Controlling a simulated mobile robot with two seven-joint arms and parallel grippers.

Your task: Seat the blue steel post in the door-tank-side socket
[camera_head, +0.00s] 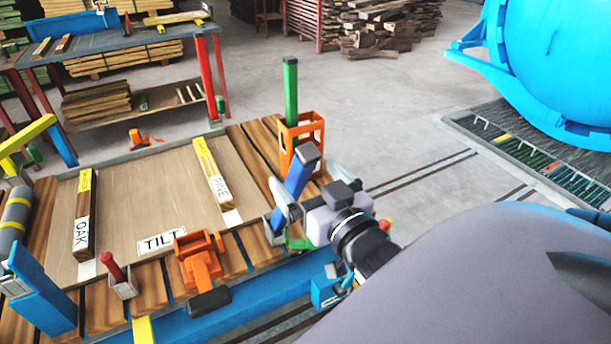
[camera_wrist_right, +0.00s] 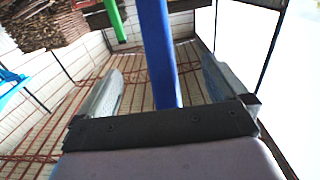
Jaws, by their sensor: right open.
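The blue post (camera_head: 298,173) stands tilted at the right edge of the slatted cart, its top leaning right. Its lower end is near a small grey socket (camera_head: 271,231), mostly hidden by my gripper, so I cannot tell whether it sits inside. My right gripper (camera_head: 284,208) is open around the post. In the right wrist view the blue post (camera_wrist_right: 160,55) stands between the two spread fingers (camera_wrist_right: 160,90), with a gap visible on each side. My left gripper is not in view.
A green post (camera_head: 290,88) stands upright by an orange frame (camera_head: 316,128) just behind. Labelled wood bars (camera_head: 212,172) and an orange bracket (camera_head: 199,262) are on the cart. The blue tank (camera_head: 560,60) is far right.

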